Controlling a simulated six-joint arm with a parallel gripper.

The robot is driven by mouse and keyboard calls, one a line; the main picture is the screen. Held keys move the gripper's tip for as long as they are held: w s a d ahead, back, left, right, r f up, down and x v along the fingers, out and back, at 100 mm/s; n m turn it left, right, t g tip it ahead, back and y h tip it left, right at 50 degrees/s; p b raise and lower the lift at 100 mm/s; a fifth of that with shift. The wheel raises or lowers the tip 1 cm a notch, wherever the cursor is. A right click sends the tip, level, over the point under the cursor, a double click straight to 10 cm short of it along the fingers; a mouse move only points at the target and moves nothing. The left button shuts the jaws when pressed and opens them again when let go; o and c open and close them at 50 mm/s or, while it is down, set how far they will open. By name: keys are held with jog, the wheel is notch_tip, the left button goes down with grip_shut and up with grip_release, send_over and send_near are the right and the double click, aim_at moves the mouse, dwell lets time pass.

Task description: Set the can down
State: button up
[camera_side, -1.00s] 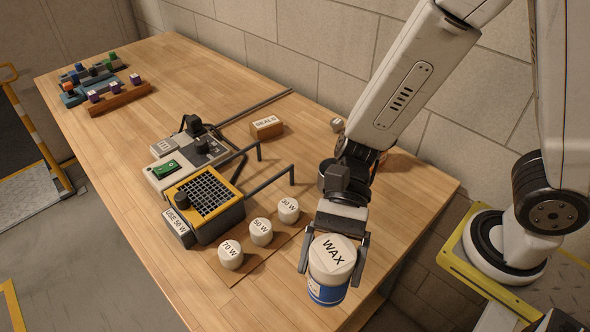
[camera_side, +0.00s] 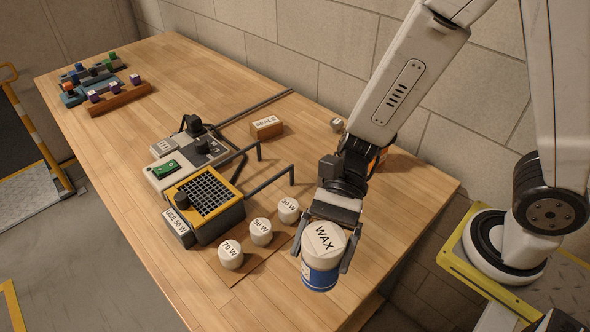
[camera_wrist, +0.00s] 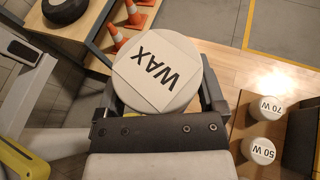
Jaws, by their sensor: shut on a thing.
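The can (camera_side: 321,262) is white and blue with a white lid marked WAX. My gripper (camera_side: 322,244) is shut on it, one finger on each side, near the front right edge of the wooden table. In the side view the can looks upright or nearly so; I cannot tell whether its base touches the table. In the wrist view the lid (camera_wrist: 158,72) fills the middle and hides the can's body.
White round pieces marked 70 W (camera_side: 230,254), 50 W (camera_side: 261,231) and 30 W (camera_side: 288,210) stand on a brown strip left of the can. A yellow-edged grille unit (camera_side: 205,200) stands behind them. The front left of the table is clear.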

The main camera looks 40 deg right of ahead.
jog(key=w+d+f+m+t+y, duration=0.1)
jog(key=w+d+f+m+t, duration=0.2)
jog(key=w, duration=0.5)
jog(key=d+m+t, duration=0.1)
jog(key=d+t, duration=0.1)
jog(key=d, duration=0.1)
jog(key=shift+w+d+f+m, duration=0.3)
jog(key=shift+d+f, duration=0.1)
jog(key=shift+f, duration=0.1)
jog(key=shift+f, duration=2.15)
jog(key=shift+f, duration=0.1)
jog(key=shift+f, duration=1.65)
jog(key=shift+f, duration=0.1)
jog(key=o, duration=1.3)
jog(key=shift+c, duration=0.2)
